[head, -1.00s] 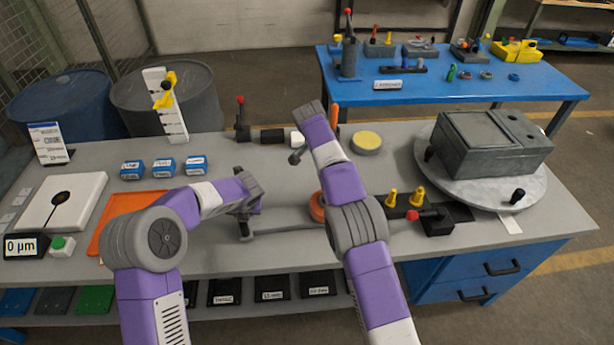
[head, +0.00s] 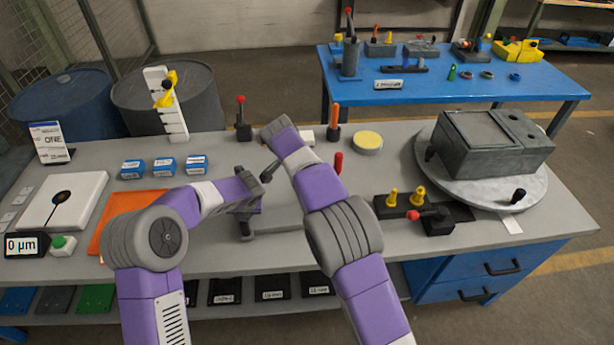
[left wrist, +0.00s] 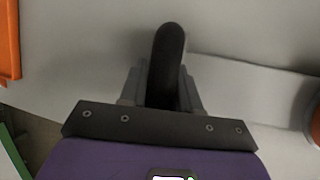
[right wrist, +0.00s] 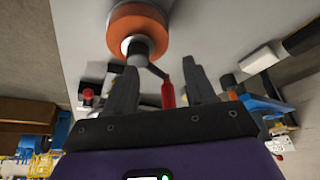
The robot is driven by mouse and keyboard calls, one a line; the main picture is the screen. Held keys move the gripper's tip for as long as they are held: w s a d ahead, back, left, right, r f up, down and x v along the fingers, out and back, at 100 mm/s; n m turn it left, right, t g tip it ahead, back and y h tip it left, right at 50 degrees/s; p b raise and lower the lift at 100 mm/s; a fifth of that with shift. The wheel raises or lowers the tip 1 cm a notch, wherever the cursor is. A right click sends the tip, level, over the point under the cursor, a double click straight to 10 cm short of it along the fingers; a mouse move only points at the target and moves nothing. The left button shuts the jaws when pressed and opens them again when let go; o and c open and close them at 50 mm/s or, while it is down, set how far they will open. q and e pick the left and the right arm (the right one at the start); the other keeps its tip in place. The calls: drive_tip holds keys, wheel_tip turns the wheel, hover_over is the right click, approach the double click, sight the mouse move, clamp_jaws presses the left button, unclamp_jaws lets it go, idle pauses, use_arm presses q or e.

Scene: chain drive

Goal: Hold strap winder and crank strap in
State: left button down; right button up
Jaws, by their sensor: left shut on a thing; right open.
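The strap winder stands near the front middle of the bench. My left gripper (head: 243,212) is shut on its dark rounded handle (left wrist: 170,55), seen between the fingers in the left wrist view. A flat grey bar or strap (left wrist: 245,88) runs from there toward the orange spool (right wrist: 138,28). In the head view my right arm hides the spool. The crank's red grip (right wrist: 166,88) shows between the fingers of my open right gripper (right wrist: 158,80) in the right wrist view; I cannot tell whether they touch. The red grip also stands upright in the head view (head: 339,162).
A grey box (head: 492,145) on a round turntable (head: 455,187) is at the right. Yellow pegs (head: 404,200) and a red-knobbed block (head: 433,221) stand right of my right arm. Blue boxes (head: 164,168) and an orange mat (head: 112,215) are left.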

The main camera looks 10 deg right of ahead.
use_arm(q)
drive_tip(key=c, duration=0.7)
unclamp_jaws()
